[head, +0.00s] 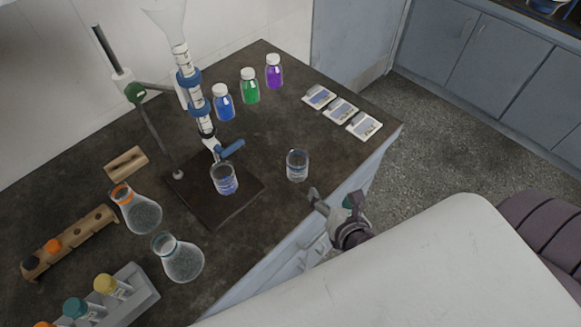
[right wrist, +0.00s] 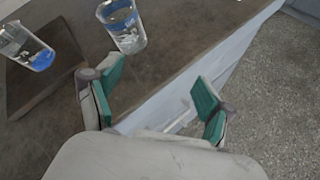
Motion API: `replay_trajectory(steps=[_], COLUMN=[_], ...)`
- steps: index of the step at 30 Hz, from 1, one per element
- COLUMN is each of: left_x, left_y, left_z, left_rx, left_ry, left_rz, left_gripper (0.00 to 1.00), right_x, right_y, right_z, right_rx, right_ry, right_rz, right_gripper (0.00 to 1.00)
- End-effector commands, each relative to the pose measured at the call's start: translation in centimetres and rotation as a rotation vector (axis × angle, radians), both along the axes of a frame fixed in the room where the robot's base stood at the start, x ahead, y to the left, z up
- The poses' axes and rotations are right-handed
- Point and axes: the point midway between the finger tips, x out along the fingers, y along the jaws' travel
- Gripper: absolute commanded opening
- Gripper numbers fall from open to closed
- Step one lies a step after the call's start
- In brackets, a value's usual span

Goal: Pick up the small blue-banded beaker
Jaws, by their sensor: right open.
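A small clear beaker with a blue band (head: 297,166) stands upright on the dark bench top near its front edge. It also shows at the top of the right wrist view (right wrist: 123,27). A second clear beaker with blue on it (head: 224,180) stands on the stand's base under the burette; it shows at the left of the right wrist view (right wrist: 26,46). My right gripper (head: 334,203) is open and empty at the bench's front edge, apart from the beaker. Its two green-padded fingers show in the right wrist view (right wrist: 158,86). My left gripper is out of view.
The burette stand (head: 190,85) rises left of the beaker. Bottles with blue (head: 223,104), green (head: 250,88) and purple (head: 274,73) contents stand behind. Flasks (head: 180,260) and tube racks (head: 130,298) are at the left. Flat packets (head: 342,110) lie at the right. Bench around the beaker is clear.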

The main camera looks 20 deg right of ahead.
Motion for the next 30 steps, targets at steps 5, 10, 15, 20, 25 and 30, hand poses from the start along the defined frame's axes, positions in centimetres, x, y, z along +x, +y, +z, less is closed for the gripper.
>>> replay_trajectory(steps=[5,10,15,20,25,30], left_x=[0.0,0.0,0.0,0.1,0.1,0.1], left_y=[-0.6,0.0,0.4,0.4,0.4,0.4], left_z=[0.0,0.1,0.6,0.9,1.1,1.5], left_rx=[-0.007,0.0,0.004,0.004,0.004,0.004], left_ry=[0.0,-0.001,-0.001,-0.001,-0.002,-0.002], left_rz=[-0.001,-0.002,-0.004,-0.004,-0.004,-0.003], left_gripper=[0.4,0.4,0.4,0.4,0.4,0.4], right_x=[-0.1,0.2,3.1,5.9,7.5,8.7], right_y=[1.4,1.8,1.7,1.5,1.5,1.4], right_z=[2.1,2.6,1.7,0.4,-0.4,-0.8], right_rx=[-0.346,-0.459,-0.464,-0.46,-0.458,-0.458], right_ry=[-0.059,-0.081,-0.084,-0.081,-0.08,-0.08], right_rz=[0.287,0.372,0.37,0.369,0.371,0.369], right_gripper=[0.81,0.81,0.81,0.81,0.81,0.81])
